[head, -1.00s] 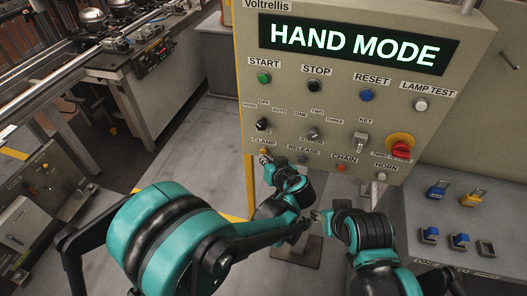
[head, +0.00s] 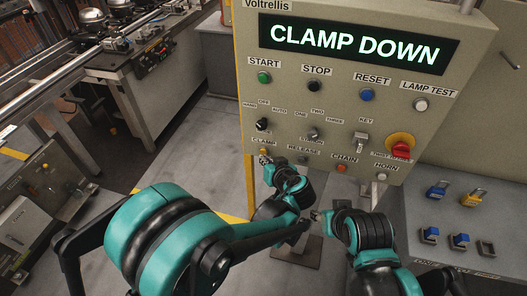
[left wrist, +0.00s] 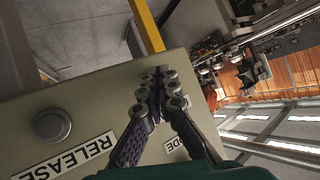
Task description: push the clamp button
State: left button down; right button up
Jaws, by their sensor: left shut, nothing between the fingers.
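The grey control panel (head: 345,90) has a lit display (head: 355,44) that reads CLAMP DOWN. The small clamp button (head: 263,151) is at the lower left of the panel, mostly covered by my left gripper (head: 265,160). In the left wrist view the left gripper (left wrist: 162,82) is shut and empty, its fingertips together at the panel face. They hide the clamp button there; exact contact cannot be told. The release button (left wrist: 53,125) lies beside them with its RELEASE label. My right gripper (head: 322,214) is low in front of the panel, its fingers too small to read.
Nearby on the panel are the release button (head: 303,159), the orange chain button (head: 341,168) and the red twist knob (head: 401,149). A grey bench (head: 470,205) with padlocks stands at the right. A conveyor machine (head: 150,90) is at the back left.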

pick_arm(q)
jog(key=shift+s+a, duration=0.15)
jog(key=shift+s, duration=0.25)
jog(key=s+a, duration=0.2)
jog(key=s, duration=0.3)
jog(key=shift+s, duration=0.35)
dwell(0.8)
jog(key=s+a+r+g+h, duration=0.15)
jog(key=s+a+g, duration=0.3)
jog(key=a, duration=0.75)
jog(key=s+a+r+h, duration=0.1)
jog(key=s+a, duration=0.2)
jog(key=s, duration=0.2)
jog(key=s+a+r+m+h, duration=0.1)
jog(key=s+a, duration=0.2)
jog(key=s, duration=0.3)
jog(key=shift+s+a+h, duration=0.15)
jog(key=shift+a+h, duration=0.05)
jog(key=shift+h, duration=0.15)
